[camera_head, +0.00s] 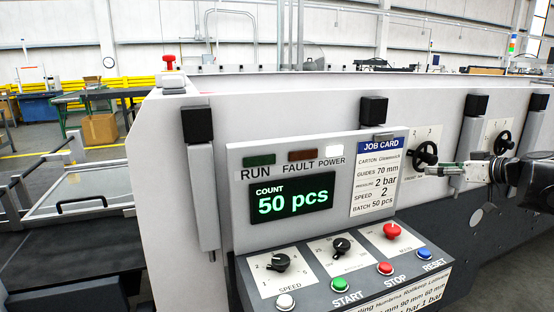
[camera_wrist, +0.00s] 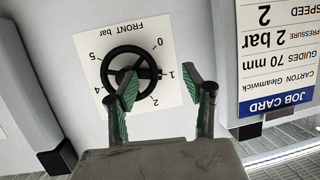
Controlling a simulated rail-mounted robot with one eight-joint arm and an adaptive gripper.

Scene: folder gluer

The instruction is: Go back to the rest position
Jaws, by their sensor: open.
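My gripper (camera_head: 450,169) is at the right side of the head view, in front of the machine's white panel, with nothing between its fingers. In the wrist view my gripper (camera_wrist: 162,82) shows two spread fingers with green pads. The black front pressure handwheel (camera_head: 424,155) is just left of the fingertips in the head view. In the wrist view the handwheel (camera_wrist: 124,72) sits on a white dial plate marked "FRONT bar", and the left finger overlaps its lower rim. I cannot tell the gap in depth between fingers and wheel.
The control console (camera_head: 330,272) with knobs and buttons juts out at lower middle. The display (camera_head: 291,198) reads 50 pcs, beside a job card (camera_head: 378,178). The power lamp (camera_head: 334,152) looks lit. A second handwheel (camera_head: 503,143) is farther right.

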